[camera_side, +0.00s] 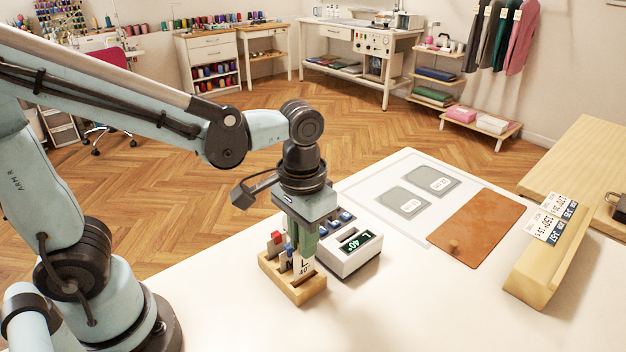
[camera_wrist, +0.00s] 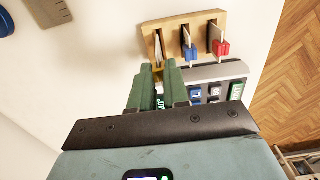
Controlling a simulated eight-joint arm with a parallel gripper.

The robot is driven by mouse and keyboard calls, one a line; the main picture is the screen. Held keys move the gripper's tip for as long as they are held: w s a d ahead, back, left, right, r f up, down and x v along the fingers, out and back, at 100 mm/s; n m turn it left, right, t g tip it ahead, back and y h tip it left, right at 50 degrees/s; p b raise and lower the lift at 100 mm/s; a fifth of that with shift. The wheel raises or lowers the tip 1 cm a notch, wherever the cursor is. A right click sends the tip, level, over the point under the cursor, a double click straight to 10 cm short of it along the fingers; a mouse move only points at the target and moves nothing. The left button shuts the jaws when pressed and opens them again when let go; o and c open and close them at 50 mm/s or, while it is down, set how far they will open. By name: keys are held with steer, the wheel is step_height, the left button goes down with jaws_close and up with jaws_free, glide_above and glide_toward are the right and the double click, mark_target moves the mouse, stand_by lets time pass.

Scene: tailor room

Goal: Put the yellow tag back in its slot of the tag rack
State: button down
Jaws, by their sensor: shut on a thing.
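The wooden tag rack (camera_side: 308,290) stands on the white table, and its top shows in the wrist view (camera_wrist: 204,18). In the wrist view, the white tag (camera_wrist: 157,48) lies in line with the left slot, just beyond my fingertips (camera_wrist: 158,68). Its lower edge meets the rack; how deep it sits I cannot tell. A blue-headed tag (camera_wrist: 190,52) and a red-headed tag (camera_wrist: 221,48) stand in the other slots.
A white device (camera_side: 350,258) with blue keys and a display reading "L 40°" stands close beside the rack. Farther right lie grey cards (camera_side: 403,202), a brown leather sheet (camera_side: 477,227) and a wooden holder with number cards (camera_side: 540,265). The table front is clear.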

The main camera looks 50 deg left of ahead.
steer(key=shift+f, duration=0.1)
stand_by(0.6)
steer(key=shift+f, duration=1.35)
steer(key=shift+f, duration=0.15)
steer(key=c, duration=1)
jaws_free()
steer(key=shift+c, duration=0.2)
steer(key=shift+r, duration=6.05)
